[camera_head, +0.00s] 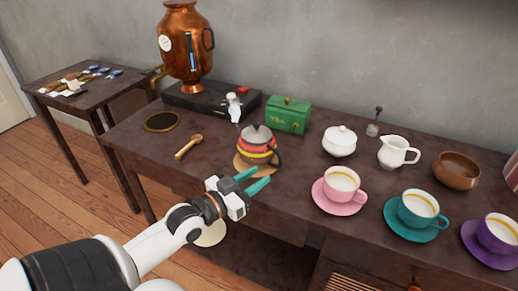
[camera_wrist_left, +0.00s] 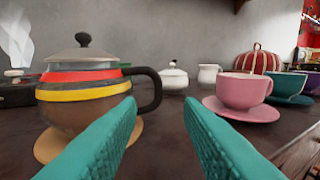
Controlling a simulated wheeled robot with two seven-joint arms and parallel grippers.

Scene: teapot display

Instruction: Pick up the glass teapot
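The glass teapot (camera_head: 257,146) stands upright on a round tan mat (camera_head: 243,167) near the middle of the table. It has a grey lid with a dark knob, red and yellow bands and a dark handle on its right side. In the left wrist view the teapot (camera_wrist_left: 85,100) fills the left part, with its handle near the middle. My left gripper (camera_head: 254,181) is open and empty, in front of the teapot. Its two teal fingers (camera_wrist_left: 160,125) are spread apart, with the teapot beyond and left of them. My right gripper is not in view.
A pink cup (camera_head: 341,184) on a saucer stands right of the gripper, with teal and purple cups farther right. A green tea box (camera_head: 288,115), white sugar bowl (camera_head: 339,141) and white creamer (camera_head: 397,152) stand behind. A wooden scoop (camera_head: 188,147) lies left of the teapot.

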